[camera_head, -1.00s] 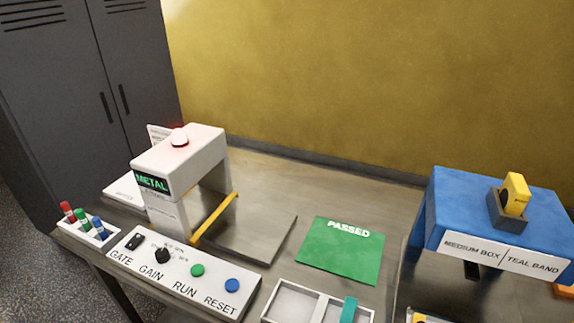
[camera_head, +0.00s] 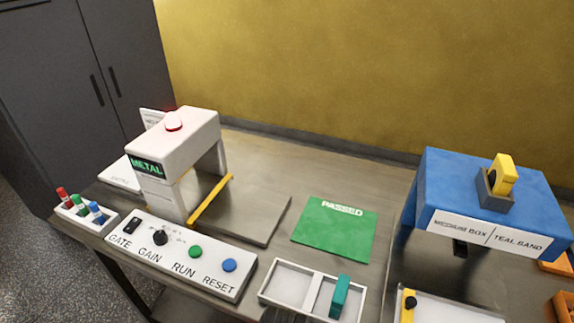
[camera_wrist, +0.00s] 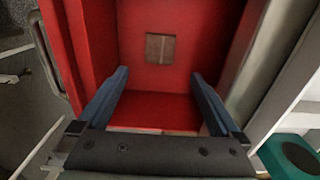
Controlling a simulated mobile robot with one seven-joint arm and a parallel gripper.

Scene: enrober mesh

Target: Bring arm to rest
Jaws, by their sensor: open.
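My gripper (camera_wrist: 160,98) shows in the wrist view with its two dark blue fingers spread apart. No object is between the fingertips. Beyond them is the inside of a red open container (camera_wrist: 160,12), with a small brownish square patch (camera_wrist: 160,48) on its inner surface. I cannot tell whether the fingers touch the red container.
The table carries a white METAL detector arch (camera_head: 175,150), a button panel (camera_head: 180,255), a marker holder (camera_head: 87,215), a green PASSED mat (camera_head: 335,230), a white divided tray (camera_head: 290,280) with a teal piece (camera_head: 339,296), and a blue stand (camera_head: 485,185). A grey locker (camera_head: 75,90) stands behind left.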

